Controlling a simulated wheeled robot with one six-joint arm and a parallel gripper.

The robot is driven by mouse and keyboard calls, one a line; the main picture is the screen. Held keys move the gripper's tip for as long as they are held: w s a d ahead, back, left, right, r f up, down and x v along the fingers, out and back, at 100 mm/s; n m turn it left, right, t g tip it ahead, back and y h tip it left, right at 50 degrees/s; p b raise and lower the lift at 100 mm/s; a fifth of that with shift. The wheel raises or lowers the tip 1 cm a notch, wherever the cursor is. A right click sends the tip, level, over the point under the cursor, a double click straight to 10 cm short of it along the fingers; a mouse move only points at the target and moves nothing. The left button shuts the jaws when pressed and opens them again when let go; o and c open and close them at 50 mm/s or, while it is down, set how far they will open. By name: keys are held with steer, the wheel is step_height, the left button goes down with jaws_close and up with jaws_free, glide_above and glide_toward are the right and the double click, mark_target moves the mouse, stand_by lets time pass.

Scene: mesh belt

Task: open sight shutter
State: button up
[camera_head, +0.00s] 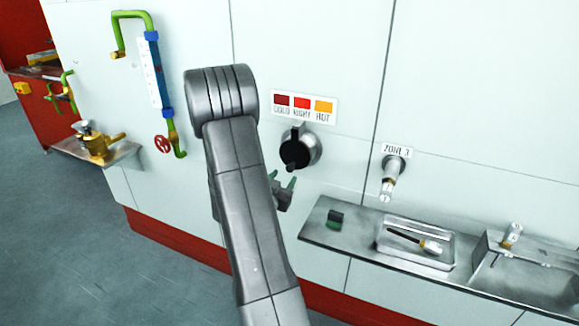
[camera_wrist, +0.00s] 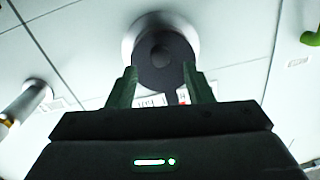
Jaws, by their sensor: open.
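The sight shutter (camera_head: 294,154) is a black piece with a small handle on a round silver sight port (camera_head: 313,146) in the white wall. It hangs over the port's face, below a colour label. In the wrist view the shutter (camera_wrist: 147,76) is a dark disc inside the pale ring, straight ahead. My gripper (camera_head: 284,183) is just below the port in the head view, partly hidden by my arm. In the wrist view its two green fingers (camera_wrist: 159,70) are apart, one on each side of the shutter's lower edge. Whether they touch it I cannot tell.
A label (camera_head: 305,105) with dark red, red and orange patches is above the port. A nozzle (camera_head: 390,180) under a ZONE 3 sign sticks out at right. Below runs a metal shelf (camera_head: 350,262) with a tray (camera_head: 416,261). Green pipework (camera_head: 178,140) with a red valve is left.

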mark_target(289, 170)
steer(key=p+x, duration=0.1)
steer(key=x, duration=0.5)
steer(key=shift+w, duration=0.1)
steer(key=shift+c, duration=0.4)
jaws_close()
